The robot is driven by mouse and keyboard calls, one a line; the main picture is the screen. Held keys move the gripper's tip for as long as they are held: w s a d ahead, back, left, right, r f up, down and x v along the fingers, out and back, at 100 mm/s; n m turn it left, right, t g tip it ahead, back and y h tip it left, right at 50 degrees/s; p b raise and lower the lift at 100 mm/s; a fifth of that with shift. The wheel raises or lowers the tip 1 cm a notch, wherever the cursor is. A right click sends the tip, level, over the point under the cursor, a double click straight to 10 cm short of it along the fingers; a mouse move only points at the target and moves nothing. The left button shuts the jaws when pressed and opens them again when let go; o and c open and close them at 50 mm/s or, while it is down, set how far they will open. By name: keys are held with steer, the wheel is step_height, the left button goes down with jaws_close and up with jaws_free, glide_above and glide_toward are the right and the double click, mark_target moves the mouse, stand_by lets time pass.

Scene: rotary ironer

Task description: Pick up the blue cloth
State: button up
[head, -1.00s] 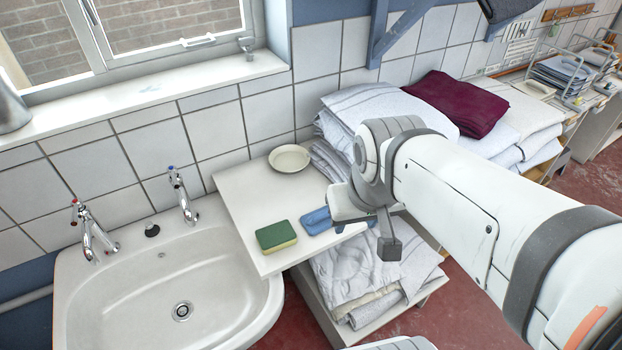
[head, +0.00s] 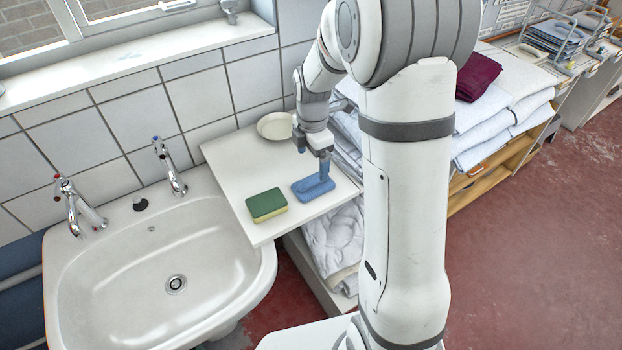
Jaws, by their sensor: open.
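The blue cloth (head: 309,192) lies folded on the white shelf board (head: 225,170) beside the sink. My gripper (head: 313,163) is at the cloth's far side, pointing down, with its fingers apart. One finger shows in front of the cloth's upper right part. The other finger is farther back, over the board. I cannot tell whether the near finger touches the cloth. Nothing shows between the fingers.
A green and yellow sponge (head: 267,205) lies just left of the cloth. A pale dish (head: 275,126) stands behind, near the tiled wall. The sink (head: 120,270) with taps is at left. Stacked white linen (head: 490,120) with a maroon cloth (head: 478,77) stands at right.

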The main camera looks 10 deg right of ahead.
mark_target(313, 179)
steer(key=shift+w+f, duration=0.1)
steer(key=shift+f, duration=0.4)
steer(key=f, duration=0.2)
steer(key=f+p, duration=0.1)
steer(key=f, duration=0.4)
steer(key=shift+s+d+f+p, duration=0.1)
steer(key=shift+s+f+p, duration=0.05)
steer(key=shift+s+p, duration=0.15)
steer(key=shift+c, duration=0.6)
steer(key=c, duration=1)
step_height(313, 179, up, 10)
steer(key=shift+r+b, duration=0.1)
steer(key=shift+b, duration=0.55)
